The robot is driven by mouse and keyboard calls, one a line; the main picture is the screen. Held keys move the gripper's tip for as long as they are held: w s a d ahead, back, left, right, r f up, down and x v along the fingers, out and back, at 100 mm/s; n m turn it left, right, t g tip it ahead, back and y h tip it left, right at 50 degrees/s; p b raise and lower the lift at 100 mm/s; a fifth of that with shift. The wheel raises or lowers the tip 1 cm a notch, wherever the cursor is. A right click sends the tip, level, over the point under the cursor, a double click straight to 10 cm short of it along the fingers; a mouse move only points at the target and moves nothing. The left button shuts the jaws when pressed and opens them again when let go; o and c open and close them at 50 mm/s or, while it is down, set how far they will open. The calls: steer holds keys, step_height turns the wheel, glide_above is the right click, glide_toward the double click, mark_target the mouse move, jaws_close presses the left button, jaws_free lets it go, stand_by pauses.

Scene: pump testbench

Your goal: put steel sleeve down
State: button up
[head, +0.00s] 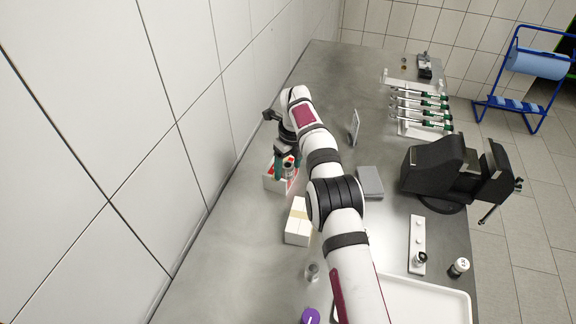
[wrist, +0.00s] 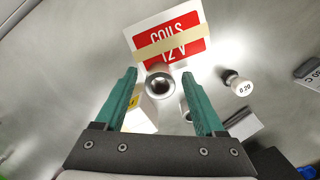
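The steel sleeve (wrist: 160,84) is a short, shiny hollow cylinder. In the wrist view I look at its round open end, between and just beyond my fingertips. My gripper (wrist: 159,74) has two green fingers standing apart, with a visible gap on each side of the sleeve. In the head view my gripper (head: 286,160) points down over a red and white box, and the sleeve (head: 289,171) shows as a grey cylinder at the fingers. I cannot tell whether its base rests on the table or on the box.
The red and white coils box (wrist: 167,44) lies right by the sleeve. A white box with a tan band (head: 299,222) and a metal cylinder (head: 312,271) are nearer. A small 0.20 bottle (wrist: 238,86) stands to the right. A black vise (head: 440,165) stands at the right edge.

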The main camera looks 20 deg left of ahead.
mark_target(292, 168)
steer(key=s+d+r+n, duration=0.1)
steer(key=d+r+n, duration=0.15)
steer(key=r, duration=0.65)
steer(key=s+d+r+n, duration=0.15)
steer(key=d+r, duration=0.25)
steer(key=r, duration=0.5)
steer(key=s+d+r+n, duration=0.5)
steer(key=s+d+r, duration=0.1)
steer(key=s+d, duration=0.35)
steer(key=s+d+f+n, duration=0.2)
steer(key=s+f+n, duration=0.1)
steer(key=s, duration=0.6)
steer(key=s+d+f+n, duration=0.3)
steer(key=s, duration=0.6)
steer(key=s+d+f+n+g, duration=0.1)
steer(key=s+d+f+n, duration=0.2)
steer(key=s, duration=0.7)
steer(key=shift+f+n+y, duration=0.3)
steer(key=shift+n, duration=0.2)
